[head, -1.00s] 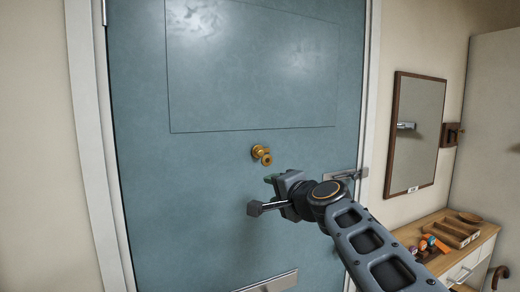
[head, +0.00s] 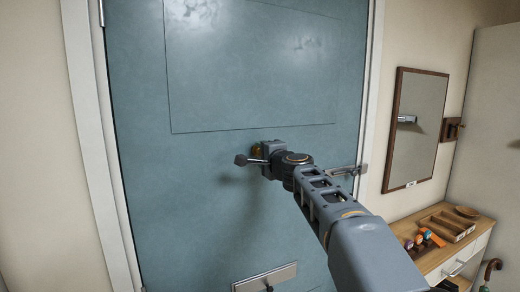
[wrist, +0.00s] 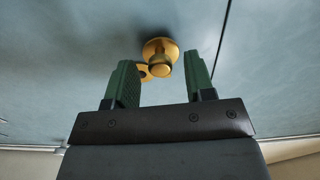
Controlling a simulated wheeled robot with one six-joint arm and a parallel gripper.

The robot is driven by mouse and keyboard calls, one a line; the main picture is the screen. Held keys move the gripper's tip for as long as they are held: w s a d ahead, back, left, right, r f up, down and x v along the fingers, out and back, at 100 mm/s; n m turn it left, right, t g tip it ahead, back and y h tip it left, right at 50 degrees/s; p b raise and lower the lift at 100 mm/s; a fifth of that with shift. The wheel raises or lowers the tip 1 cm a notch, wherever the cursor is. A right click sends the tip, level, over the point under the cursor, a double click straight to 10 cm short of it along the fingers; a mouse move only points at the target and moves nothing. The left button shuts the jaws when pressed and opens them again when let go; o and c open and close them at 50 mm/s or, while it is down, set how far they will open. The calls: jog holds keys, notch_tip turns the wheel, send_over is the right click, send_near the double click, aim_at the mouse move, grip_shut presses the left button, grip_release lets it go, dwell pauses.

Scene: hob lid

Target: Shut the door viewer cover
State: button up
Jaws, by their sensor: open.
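The brass door viewer (head: 256,151) sits on the blue-grey door and is mostly hidden behind my gripper (head: 263,149) in the head view. In the wrist view, its round brass flange (wrist: 153,45) shows with a short round brass piece (wrist: 160,66) standing out in front. A second flat brass part (wrist: 144,73) lies beside it, near the left finger; I cannot tell clearly which piece is the cover. My gripper (wrist: 159,62) is open, with its green fingers apart on either side of the brass parts. I cannot tell whether either finger touches them.
A lever handle (head: 343,170) is on the door's right side, and a letter plate (head: 265,278) is below. A framed mirror (head: 414,130) hangs on the right wall. A wooden cabinet (head: 470,240) with a tray and small items stands at the lower right.

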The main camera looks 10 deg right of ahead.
jog(key=shift+w+a, duration=0.25)
jog(key=shift+w, duration=0.8)
